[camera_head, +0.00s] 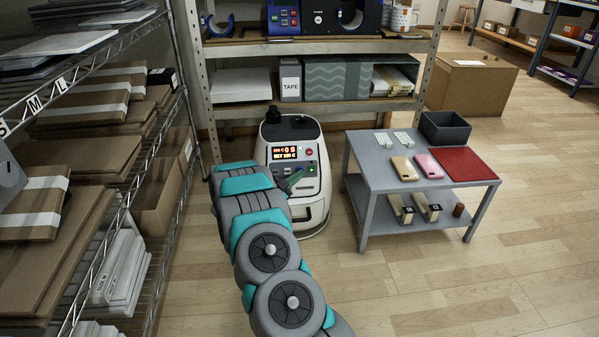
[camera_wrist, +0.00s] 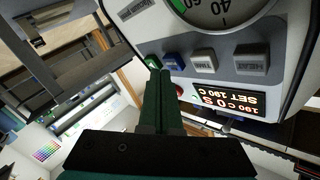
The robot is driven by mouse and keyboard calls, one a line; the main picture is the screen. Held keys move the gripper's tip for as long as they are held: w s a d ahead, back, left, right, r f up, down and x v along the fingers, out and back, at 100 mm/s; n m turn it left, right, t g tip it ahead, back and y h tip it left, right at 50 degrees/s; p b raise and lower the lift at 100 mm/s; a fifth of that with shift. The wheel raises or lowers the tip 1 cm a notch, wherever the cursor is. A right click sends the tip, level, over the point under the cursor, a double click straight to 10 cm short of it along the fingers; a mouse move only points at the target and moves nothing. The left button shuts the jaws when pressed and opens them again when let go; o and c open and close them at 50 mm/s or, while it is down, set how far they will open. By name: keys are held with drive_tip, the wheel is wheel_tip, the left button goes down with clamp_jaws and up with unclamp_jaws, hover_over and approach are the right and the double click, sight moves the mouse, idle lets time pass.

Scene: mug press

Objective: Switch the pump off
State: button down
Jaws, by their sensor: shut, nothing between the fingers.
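A white machine (camera_head: 298,133) stands on the floor by the shelf, with a lit display (camera_head: 284,152) and a red button (camera_head: 309,152). In the wrist view, its panel appears upside down: a round gauge (camera_wrist: 222,12), a green button (camera_wrist: 152,61), a blue button (camera_wrist: 173,60), a white button (camera_wrist: 204,61) and a grey button (camera_wrist: 250,62). The display (camera_wrist: 232,100) reads 190 C, 0 S, SET 190 C. The red button (camera_wrist: 180,90) is partly hidden behind my fingers. My gripper (camera_wrist: 160,73) is shut and empty, its tips near the green and blue buttons. Contact cannot be told.
A grey two-level table (camera_head: 365,160) with phone cases, a red mat (camera_head: 463,164) and a dark bin (camera_head: 445,128) stands to the right. A shelf unit (camera_head: 330,106) is behind the machine. A wire rack (camera_head: 150,190) with cardboard is at left.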

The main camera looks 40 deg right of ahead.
drive_tip(key=shift+s+a, duration=0.2)
drive_tip(key=shift+s, duration=0.2)
drive_tip(key=shift+s+a, duration=0.1)
drive_tip(key=shift+s, duration=0.05)
drive_tip(key=shift+s+a+r+b, duration=0.25)
drive_tip(key=shift+s+a, duration=0.25)
drive_tip(key=shift+s, duration=0.25)
drive_tip(key=shift+s+a+r+b, duration=0.25)
drive_tip(key=shift+s+a, duration=0.2)
drive_tip(key=shift+s, duration=0.35)
drive_tip(key=shift+s+a+r+b, duration=0.25)
drive_tip(key=shift+s+a, duration=0.25)
drive_tip(key=shift+s, duration=0.25)
idle(0.5)
